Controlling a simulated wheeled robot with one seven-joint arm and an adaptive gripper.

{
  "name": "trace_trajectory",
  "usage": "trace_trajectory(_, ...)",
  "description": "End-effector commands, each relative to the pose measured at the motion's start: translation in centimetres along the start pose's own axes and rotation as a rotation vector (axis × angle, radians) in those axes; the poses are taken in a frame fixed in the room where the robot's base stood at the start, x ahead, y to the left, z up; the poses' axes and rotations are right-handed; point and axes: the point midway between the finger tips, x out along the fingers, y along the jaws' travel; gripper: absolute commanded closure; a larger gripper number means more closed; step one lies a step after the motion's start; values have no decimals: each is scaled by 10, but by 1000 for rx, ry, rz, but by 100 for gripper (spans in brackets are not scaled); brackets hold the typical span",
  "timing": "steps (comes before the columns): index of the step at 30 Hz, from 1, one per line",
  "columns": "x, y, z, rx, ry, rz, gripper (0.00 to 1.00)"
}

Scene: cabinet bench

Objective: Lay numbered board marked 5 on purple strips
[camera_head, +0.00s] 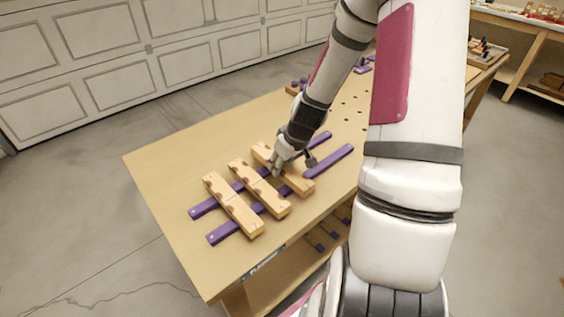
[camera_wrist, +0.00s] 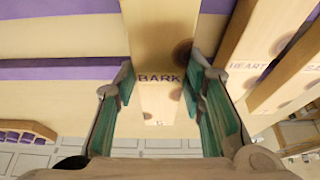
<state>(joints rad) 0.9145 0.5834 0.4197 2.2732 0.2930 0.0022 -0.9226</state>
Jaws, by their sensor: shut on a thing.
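Two parallel purple strips (camera_head: 330,161) lie across the bench; they also show in the wrist view (camera_wrist: 55,70). My gripper (camera_head: 290,164) is over the rightmost wooden board (camera_head: 299,184), which crosses both strips. In the wrist view my gripper (camera_wrist: 160,112) has a green-padded finger on each side of this board (camera_wrist: 155,98), shut on it. It bears the word BARK and a small, unclear mark near its far end. I cannot tell whether it touches the strips. Two more boards, the middle one (camera_head: 259,189) and the left one (camera_head: 233,206), lie across the strips.
The wooden bench (camera_head: 165,165) is bare to the left of the boards. Small holes and purple pieces (camera_head: 298,84) are at its far end. A shelf beneath holds more pieces. In the wrist view a neighbouring board marked HEART (camera_wrist: 262,50) is close on the right.

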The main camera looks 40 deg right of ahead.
Motion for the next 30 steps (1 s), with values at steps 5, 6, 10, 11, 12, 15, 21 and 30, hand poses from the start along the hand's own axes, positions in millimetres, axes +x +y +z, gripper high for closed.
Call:
trace_trajectory(5,2,0,1,0,0,0,95)
trace_trajectory(6,2,0,1,0,0,0,95)
trace_trajectory(10,2,0,1,0,0,0,95)
trace_trajectory(11,2,0,1,0,0,0,95)
trace_trajectory(12,2,0,1,0,0,0,95)
trace_trajectory(15,2,0,1,0,0,0,95)
trace_trajectory(21,4,0,2,1,0,0,95)
trace_trajectory(30,11,0,4,-1,0,0,95)
